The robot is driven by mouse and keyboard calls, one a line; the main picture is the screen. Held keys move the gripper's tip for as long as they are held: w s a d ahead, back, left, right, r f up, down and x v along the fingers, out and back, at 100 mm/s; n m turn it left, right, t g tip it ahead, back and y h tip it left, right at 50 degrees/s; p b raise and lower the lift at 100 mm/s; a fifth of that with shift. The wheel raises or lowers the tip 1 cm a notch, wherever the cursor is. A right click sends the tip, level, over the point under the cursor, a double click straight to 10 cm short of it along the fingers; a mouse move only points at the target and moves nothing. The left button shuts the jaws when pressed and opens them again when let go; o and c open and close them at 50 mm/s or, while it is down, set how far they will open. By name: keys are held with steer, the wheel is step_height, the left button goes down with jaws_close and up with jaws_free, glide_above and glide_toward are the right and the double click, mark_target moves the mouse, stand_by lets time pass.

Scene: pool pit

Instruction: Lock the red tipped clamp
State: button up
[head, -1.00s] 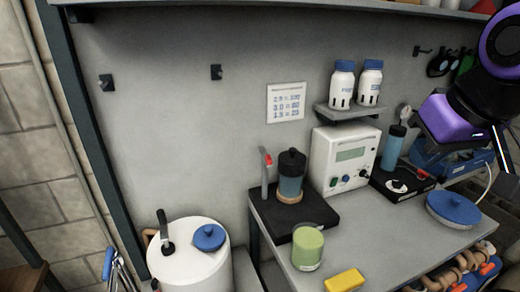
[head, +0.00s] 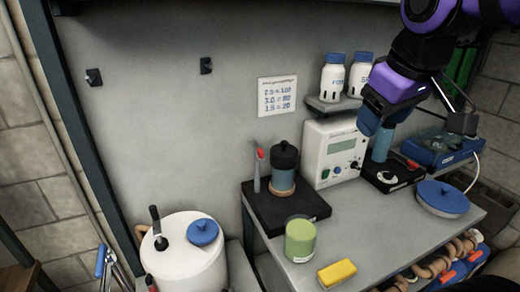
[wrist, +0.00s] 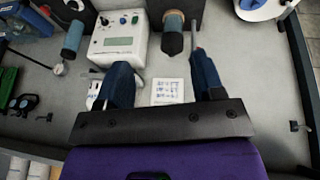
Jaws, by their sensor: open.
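The red tipped clamp (head: 258,172) stands upright at the left of a dark-lidded blue jar (head: 284,170), on a black base plate (head: 300,213). In the wrist view the clamp's grey lever (wrist: 194,36) shows beyond my right finger, beside the jar (wrist: 173,24); its red tip is hard to make out there. My gripper (head: 372,118) is open and empty, in front of the wall right of the white meter and well apart from the clamp. Its two blue fingers (wrist: 160,72) are spread in the wrist view.
The white meter (head: 334,150) stands right of the jar. A shelf with two white bottles (head: 333,78) is above it. A green jar (head: 300,241) and a yellow block (head: 337,272) are in front. A white tank (head: 190,262) stands left. Wall space above the clamp is clear.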

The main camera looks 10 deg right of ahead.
steer(key=w+a+f+n+g, duration=0.1)
steer(key=w+a+n, duration=0.25)
steer(key=w, duration=0.35)
steer(key=w+a+n+g, duration=0.15)
steer(key=w+n, duration=0.25)
steer(key=w, duration=0.4)
steer(key=n+g, duration=0.2)
steer(key=n, duration=0.6)
glide_toward(260, 150)
steer(key=shift+y, duration=0.3)
steer(key=f, duration=0.9)
steer(key=shift+d+f, duration=0.3)
steer(key=shift+c, duration=0.3)
steer(key=c, duration=0.9)
